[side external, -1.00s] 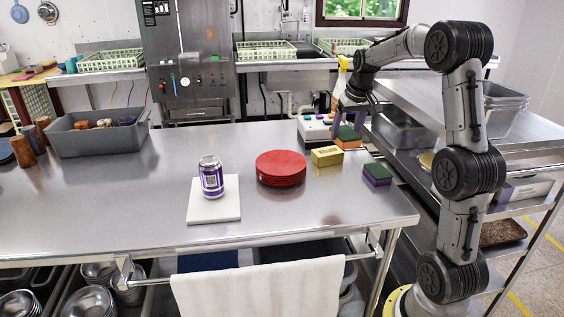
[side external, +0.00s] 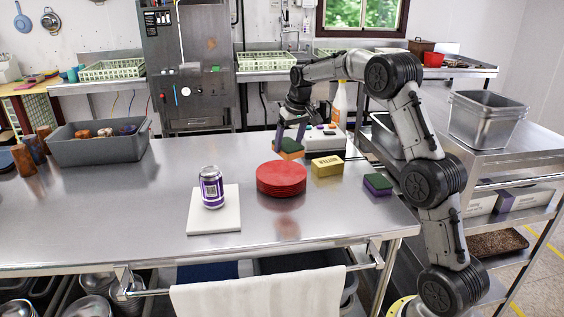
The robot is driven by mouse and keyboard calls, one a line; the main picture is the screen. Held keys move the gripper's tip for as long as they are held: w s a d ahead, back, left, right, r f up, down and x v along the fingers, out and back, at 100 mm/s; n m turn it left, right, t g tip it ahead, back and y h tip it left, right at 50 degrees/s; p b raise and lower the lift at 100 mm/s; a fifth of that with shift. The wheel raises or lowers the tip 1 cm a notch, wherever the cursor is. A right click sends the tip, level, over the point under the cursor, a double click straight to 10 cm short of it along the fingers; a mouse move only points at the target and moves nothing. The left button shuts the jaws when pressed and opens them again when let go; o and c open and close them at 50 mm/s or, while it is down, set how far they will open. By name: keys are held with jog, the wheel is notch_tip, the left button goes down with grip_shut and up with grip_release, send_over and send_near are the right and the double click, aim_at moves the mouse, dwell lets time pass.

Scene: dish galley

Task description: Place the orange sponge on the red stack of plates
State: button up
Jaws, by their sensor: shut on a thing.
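The orange sponge (side external: 289,155) has a dark green top layer. My gripper (side external: 289,141) is shut on it and holds it in the air, above and slightly behind the red stack of plates (side external: 281,180). The red stack is a low round pile on the steel table, and its top is bare. The sponge appears apart from the stack, with a small gap below it; the exact height is hard to tell from this one view.
A can (side external: 211,188) stands on a white board (side external: 229,222) to the left. A white device (side external: 325,138) is behind. A grey bin (side external: 98,145) is far left.

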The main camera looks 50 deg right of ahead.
jog(key=w+f, duration=0.1)
jog(key=w+d+f, duration=0.1)
jog(key=f, duration=0.1)
jog(key=w+d+f, duration=0.1)
jog(key=f, duration=0.1)
jog(key=shift+w+f, duration=0.25)
jog(key=shift+w, duration=0.15)
jog(key=shift+f, duration=1.5)
jog(key=shift+f, duration=0.1)
jog(key=o, duration=1.2)
jog(key=shift+c, duration=0.2)
